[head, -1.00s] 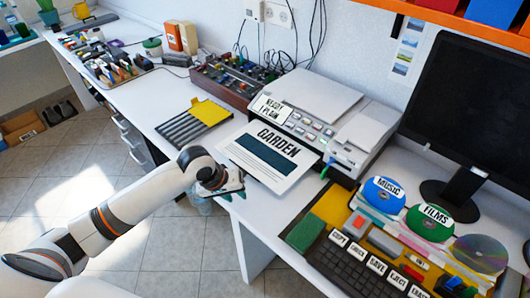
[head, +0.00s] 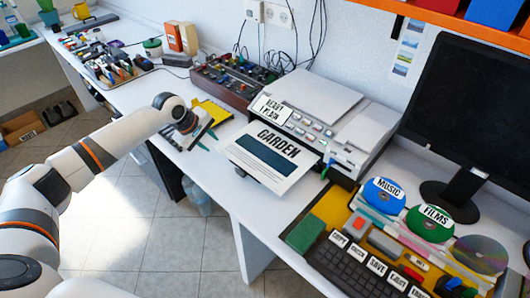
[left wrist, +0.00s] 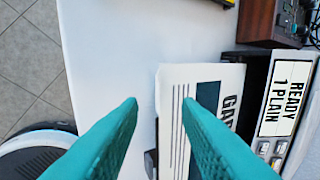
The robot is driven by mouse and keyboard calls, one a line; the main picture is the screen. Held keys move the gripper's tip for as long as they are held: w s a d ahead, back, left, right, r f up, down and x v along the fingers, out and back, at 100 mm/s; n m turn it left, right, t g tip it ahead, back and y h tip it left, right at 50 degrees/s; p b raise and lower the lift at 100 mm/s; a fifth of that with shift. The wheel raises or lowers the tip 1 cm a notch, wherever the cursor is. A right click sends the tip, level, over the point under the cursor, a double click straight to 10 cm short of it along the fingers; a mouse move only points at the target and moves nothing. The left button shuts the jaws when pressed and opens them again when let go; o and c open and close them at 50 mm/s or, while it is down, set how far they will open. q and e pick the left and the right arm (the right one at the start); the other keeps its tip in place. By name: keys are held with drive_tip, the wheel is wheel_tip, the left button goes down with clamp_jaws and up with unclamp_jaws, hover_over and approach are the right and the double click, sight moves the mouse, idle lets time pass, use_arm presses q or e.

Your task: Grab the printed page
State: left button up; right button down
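The printed page (head: 248,163), white with the word GARDEN and a dark block, sticks out flat from the front of the printer (head: 310,100) over the desk. In the left wrist view the page (left wrist: 170,78) shows its lined end. My left gripper (head: 206,140) is left of the page in the head view, apart from it. In the left wrist view its two teal fingers (left wrist: 160,100) are spread and empty; the right fingertip overlaps the page and the left one is over bare desk. My right gripper is not seen.
A dark box of controls (head: 235,78) stands by the printer. A keyboard (head: 350,262) and discs are at the right. The desk's front edge is close.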

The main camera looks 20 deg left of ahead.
sight(217, 150)
use_arm(q)
drive_tip(key=x, duration=0.5)
drive_tip(key=shift+a+f, duration=0.15)
drive_tip(key=shift+f, duration=0.05)
clamp_jaws()
